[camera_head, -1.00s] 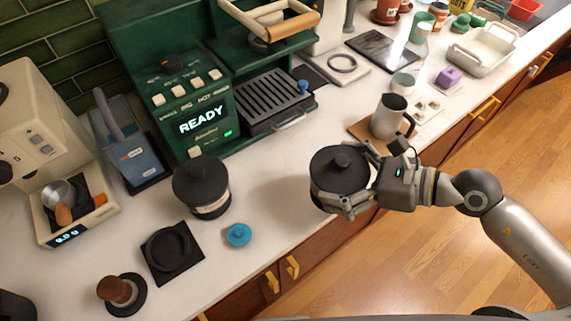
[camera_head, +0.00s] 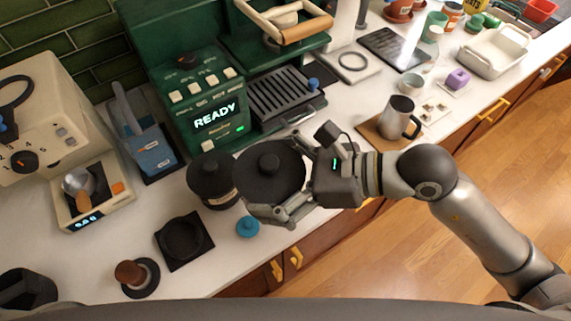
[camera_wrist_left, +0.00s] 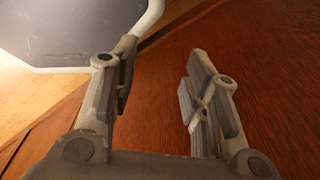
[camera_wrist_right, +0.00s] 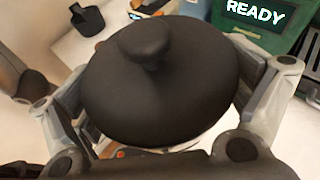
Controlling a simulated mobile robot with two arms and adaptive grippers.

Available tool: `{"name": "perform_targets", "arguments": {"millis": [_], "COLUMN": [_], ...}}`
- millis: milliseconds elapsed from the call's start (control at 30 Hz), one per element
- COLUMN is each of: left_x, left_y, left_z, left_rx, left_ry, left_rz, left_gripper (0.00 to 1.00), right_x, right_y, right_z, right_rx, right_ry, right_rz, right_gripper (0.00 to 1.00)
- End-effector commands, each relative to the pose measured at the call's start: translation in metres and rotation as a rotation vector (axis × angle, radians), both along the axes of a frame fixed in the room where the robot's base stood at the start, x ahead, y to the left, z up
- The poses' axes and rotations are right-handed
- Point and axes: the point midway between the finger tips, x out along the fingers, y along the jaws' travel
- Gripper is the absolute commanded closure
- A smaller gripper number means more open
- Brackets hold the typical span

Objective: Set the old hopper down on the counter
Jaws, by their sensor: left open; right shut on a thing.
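The old hopper (camera_head: 268,176), a dark canister with a broad round lid and knob, is in my right gripper (camera_head: 278,180), whose fingers close around its sides. It appears held above the counter (camera_head: 315,211) near the front edge. In the right wrist view the lid (camera_wrist_right: 155,85) fills the middle, with a finger on each side, and hides most of the body. A similar dark lidded canister (camera_head: 209,179) stands on the counter just left of the held hopper, partly overlapped by it in the head view. My left gripper (camera_wrist_left: 160,85) is open and empty in the left wrist view.
A black square pad (camera_head: 184,241), a blue knobbed lid (camera_head: 248,227) and a wooden-handled tamper (camera_head: 135,277) lie in front. The green machine (camera_head: 190,75) stands behind. A metal pitcher (camera_head: 398,118) stands to the right.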

Motion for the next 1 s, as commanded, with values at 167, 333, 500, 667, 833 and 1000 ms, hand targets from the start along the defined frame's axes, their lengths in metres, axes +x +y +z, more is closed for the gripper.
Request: {"name": "perform_targets", "arguments": {"millis": [167,333,500,667,833,1000], "left_x": [-0.003,-0.009,-0.013,-0.013,-0.012,-0.011], "left_y": [-0.001,-0.002,-0.001,-0.001,-0.001,-0.002], "left_z": [-0.036,-0.06,-0.082,-0.076,-0.068,-0.063], "left_rx": [-0.001,-0.001,-0.001,-0.001,-0.001,-0.001], "left_ry": [0.005,0.014,0.02,0.02,0.02,0.018], "left_rz": [0.001,0.002,0.002,0.002,0.002,0.002], "left_gripper": [0.58,0.58,0.58,0.58,0.58,0.58], "right_x": [0.006,0.008,0.009,0.03,0.064,0.093], "right_y": [0.0,-0.002,-0.003,-0.007,-0.013,-0.018], "right_z": [-0.007,-0.009,-0.011,-0.014,-0.028,-0.056], "right_rx": [0.005,0.003,0.0,-0.006,-0.003,-0.004], "right_ry": [-0.009,-0.01,-0.011,0.001,0.0,0.003], "right_rz": [0.001,0.002,0.002,-0.004,-0.003,-0.003], "right_gripper": [0.48,0.48,0.48,0.48,0.48,0.48]}}
